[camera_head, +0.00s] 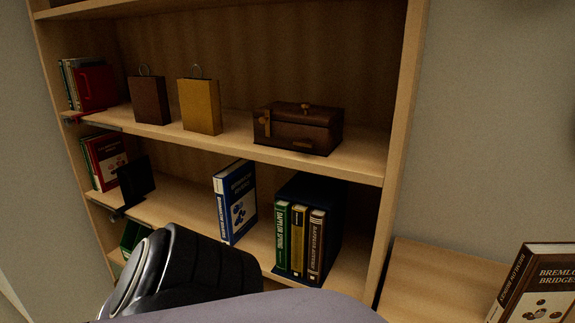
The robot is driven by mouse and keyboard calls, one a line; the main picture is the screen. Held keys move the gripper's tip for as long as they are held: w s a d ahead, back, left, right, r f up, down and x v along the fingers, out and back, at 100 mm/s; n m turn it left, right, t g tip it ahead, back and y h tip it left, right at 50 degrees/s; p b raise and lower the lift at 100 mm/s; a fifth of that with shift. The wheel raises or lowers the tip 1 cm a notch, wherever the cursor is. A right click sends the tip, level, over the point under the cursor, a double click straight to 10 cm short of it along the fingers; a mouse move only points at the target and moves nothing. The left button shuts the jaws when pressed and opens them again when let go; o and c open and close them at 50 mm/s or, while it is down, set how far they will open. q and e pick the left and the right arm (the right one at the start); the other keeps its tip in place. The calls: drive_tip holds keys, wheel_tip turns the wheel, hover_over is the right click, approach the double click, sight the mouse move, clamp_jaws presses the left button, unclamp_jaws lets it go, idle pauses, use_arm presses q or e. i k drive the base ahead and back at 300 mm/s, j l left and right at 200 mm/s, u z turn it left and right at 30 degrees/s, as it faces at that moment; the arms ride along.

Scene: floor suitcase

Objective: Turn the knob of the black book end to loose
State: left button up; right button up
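The black book end (136,183) stands upright on the middle shelf at the left, beside a few upright books (104,160). A small dark part (118,213) sits at the shelf's front edge below it. It is too small and dark to tell whether this is the knob or how it is turned. One of my arms crosses the bottom of the view and hides part of the lower shelf. I cannot tell which arm it is. Neither gripper's fingers show.
A red book end (97,88) is on the upper shelf, with paper bags (200,106) and a brown chest (298,128) to its right. A green piece (134,236) shows lower left. A blue book (236,201) and a black book holder (328,200) stand on the middle shelf.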

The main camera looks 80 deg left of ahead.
sight(113, 218)
drive_tip(key=u, duration=3.4)
